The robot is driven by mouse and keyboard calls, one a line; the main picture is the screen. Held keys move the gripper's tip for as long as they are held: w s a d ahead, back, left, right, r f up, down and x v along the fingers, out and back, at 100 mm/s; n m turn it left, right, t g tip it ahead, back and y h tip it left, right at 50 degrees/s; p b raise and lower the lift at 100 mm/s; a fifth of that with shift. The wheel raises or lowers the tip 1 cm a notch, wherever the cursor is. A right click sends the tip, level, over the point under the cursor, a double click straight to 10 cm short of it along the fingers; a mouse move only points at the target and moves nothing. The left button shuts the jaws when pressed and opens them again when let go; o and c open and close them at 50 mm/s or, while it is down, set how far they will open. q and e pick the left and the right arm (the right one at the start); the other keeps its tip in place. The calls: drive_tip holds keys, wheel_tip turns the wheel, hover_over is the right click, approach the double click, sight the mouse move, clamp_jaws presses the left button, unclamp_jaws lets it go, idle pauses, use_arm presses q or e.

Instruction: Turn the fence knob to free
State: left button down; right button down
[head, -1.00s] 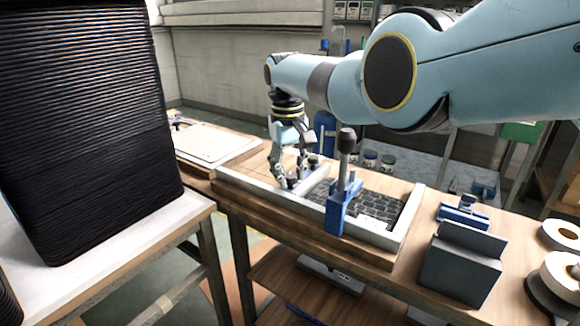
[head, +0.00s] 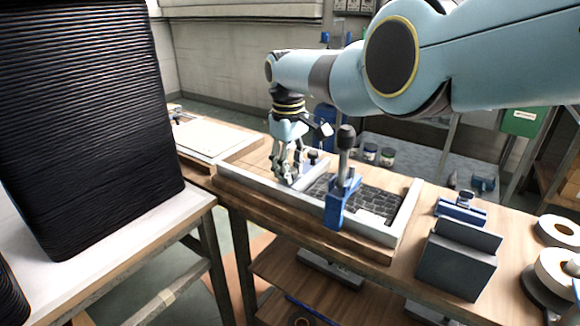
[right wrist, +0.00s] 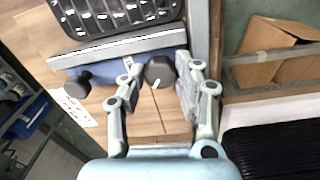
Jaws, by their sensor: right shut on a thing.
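The fence knob (right wrist: 159,72) is a dark round knob with a short white mark, in the middle of the right wrist view. My right gripper (right wrist: 160,80) is shut on it, with one finger on each side. In the head view the right gripper (head: 288,178) points down over the left part of the tray, and its fingers hide the held knob. The fence is a light grey bar (right wrist: 120,47) beside the knob. A second dark knob (right wrist: 78,83) stands farther left and is apart from the fingers. My left gripper is not in view.
The tray's pale rim (head: 408,215) encloses a dark gridded panel. A blue clamp with an upright black-topped handle (head: 340,195) stands at its front wall. A grey box (head: 455,270), a small blue fixture (head: 460,208) and tape rolls (head: 560,275) are to the right.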

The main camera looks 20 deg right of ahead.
drive_tip(key=c, duration=1.2)
unclamp_jaws()
drive_tip(key=shift+r, duration=0.15)
wheel_tip(320, 180, up, 12)
drive_tip(key=shift+a, duration=0.2)
drive_tip(key=shift+s, duration=0.1)
